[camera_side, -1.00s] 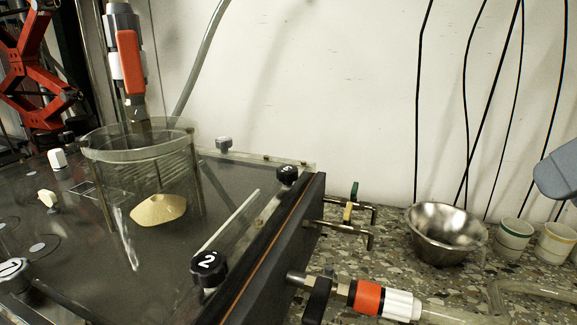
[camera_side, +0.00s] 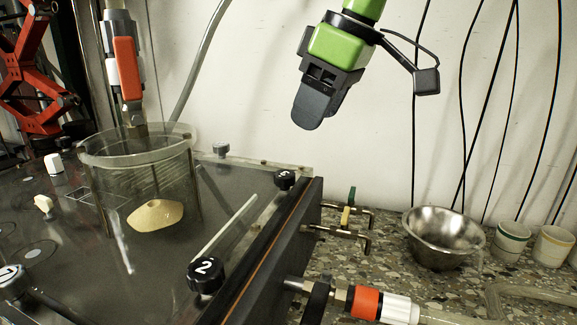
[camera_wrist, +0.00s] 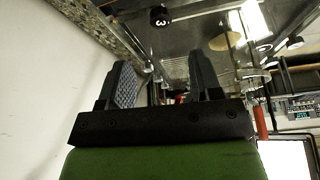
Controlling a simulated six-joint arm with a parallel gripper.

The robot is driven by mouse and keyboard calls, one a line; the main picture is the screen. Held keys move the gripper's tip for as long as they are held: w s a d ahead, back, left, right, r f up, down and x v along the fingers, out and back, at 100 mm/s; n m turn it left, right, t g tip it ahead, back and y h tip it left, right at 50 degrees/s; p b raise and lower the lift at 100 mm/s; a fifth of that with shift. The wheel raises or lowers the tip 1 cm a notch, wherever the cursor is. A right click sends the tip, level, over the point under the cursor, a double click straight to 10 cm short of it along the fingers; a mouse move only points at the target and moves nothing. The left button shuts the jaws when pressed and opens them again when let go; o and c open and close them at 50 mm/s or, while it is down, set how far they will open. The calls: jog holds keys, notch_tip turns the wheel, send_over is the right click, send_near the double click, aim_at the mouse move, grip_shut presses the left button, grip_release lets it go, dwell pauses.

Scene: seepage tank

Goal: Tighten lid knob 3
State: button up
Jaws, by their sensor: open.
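Lid knob 3 (camera_wrist: 159,16) is a round black knob with a white 3, near the top of the wrist view. In the side view, a black knob (camera_side: 284,179) at the lid's far right corner appears to be the same one; its mark is too small to read surely. My gripper (camera_side: 310,110) hangs tilted in the air, above and slightly right of that knob and clear of it. In the wrist view, my gripper (camera_wrist: 163,75) has its two dark fingers apart, with nothing held between them.
Knob 2 (camera_side: 206,275) and knob 1 (camera_side: 12,281) are on the clear lid. A clear cylinder (camera_side: 140,180) stands on the lid at left, under a hose fitting (camera_side: 124,65). Valves (camera_side: 348,217), a metal bowl (camera_side: 443,238) and cups (camera_side: 511,241) are at right.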

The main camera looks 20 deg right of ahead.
aim_at(285, 174)
jog(key=x, duration=1)
jog(key=shift+a+f, duration=0.1)
jog(key=shift+a, duration=0.05)
jog(key=c, duration=0.9)
